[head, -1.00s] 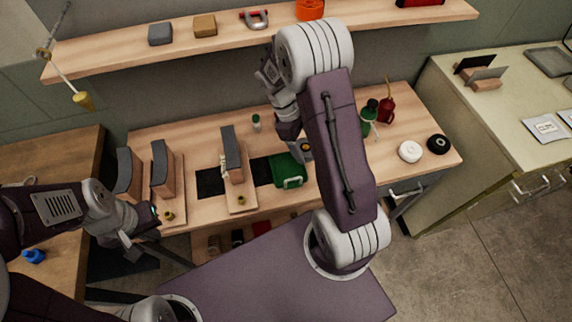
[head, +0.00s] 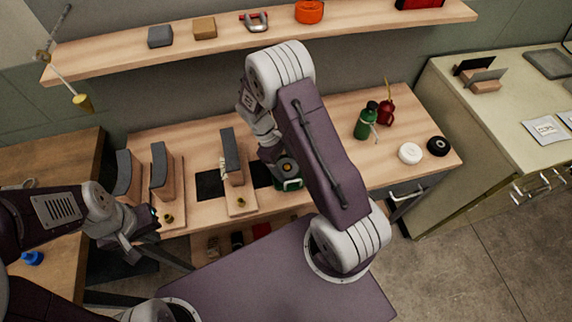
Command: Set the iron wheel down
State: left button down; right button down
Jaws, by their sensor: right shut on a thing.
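My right gripper (head: 277,162) is low over the middle of the workbench, mostly hidden behind its own arm. It is shut on the iron wheel, which I take to be the small dark round piece with an orange centre (head: 289,168) at the jaws. A dark green item with a pale patch (head: 291,184) shows just below it, partly covered. I cannot tell whether the wheel touches it or the bench. My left gripper (head: 150,217) is at the left, near the front edge of the bench; its jaws are too small to read.
Upright grey-faced blocks on wooden boards (head: 233,158) stand left of the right gripper. Dark patches (head: 210,184) lie on the workbench (head: 340,145). A green bottle (head: 365,124), a red can (head: 386,113), a white roll (head: 410,153) and a black roll (head: 438,146) stand right. A shelf (head: 350,20) runs behind.

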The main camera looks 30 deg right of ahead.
jog(key=shift+f, duration=0.15)
jog(key=shift+c, duration=2.2)
grip_release()
jog(key=v, duration=1.2)
jog(key=s+a+m+t+y, duration=0.1)
jog(key=s+m+t, duration=0.1)
jog(key=s+m, duration=0.2)
jog(key=s+a+r+m+t+y, duration=0.1)
jog(key=s+m, duration=0.3)
jog(key=s, duration=0.4)
jog(key=shift+t+y+p, duration=0.35)
jog(key=shift+t+y, duration=0.15)
jog(key=shift+t, duration=0.3)
jog(key=shift+r, duration=0.1)
